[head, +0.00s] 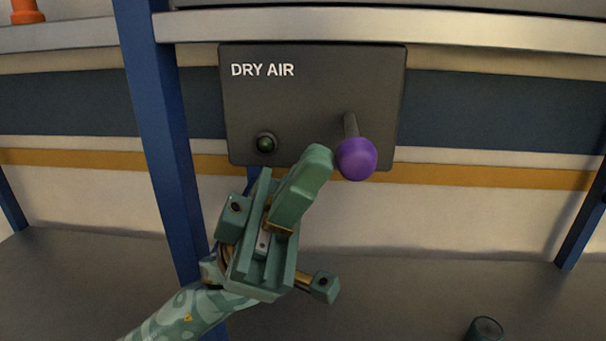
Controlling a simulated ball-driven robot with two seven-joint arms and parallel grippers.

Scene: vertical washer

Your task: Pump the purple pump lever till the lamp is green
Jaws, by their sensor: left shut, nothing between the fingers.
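The purple knob (356,158) of the pump lever sits at the end of a short dark rod (350,126) on the dark grey panel labelled DRY AIR (312,100). The rod slants down and out from the panel. The lamp (266,143), small and round at the panel's lower left, looks dark green with no clear glow. My left gripper (314,163) is shut and empty. Its fingertip is just left of the purple knob; I cannot tell whether they touch. My right gripper is out of view.
A blue upright post (163,130) stands left of the panel, behind my left arm. A pale shelf edge (450,32) runs above the panel. An orange object (27,12) is at the top left, and a dark round object (486,329) at the bottom right. Space right of the knob is clear.

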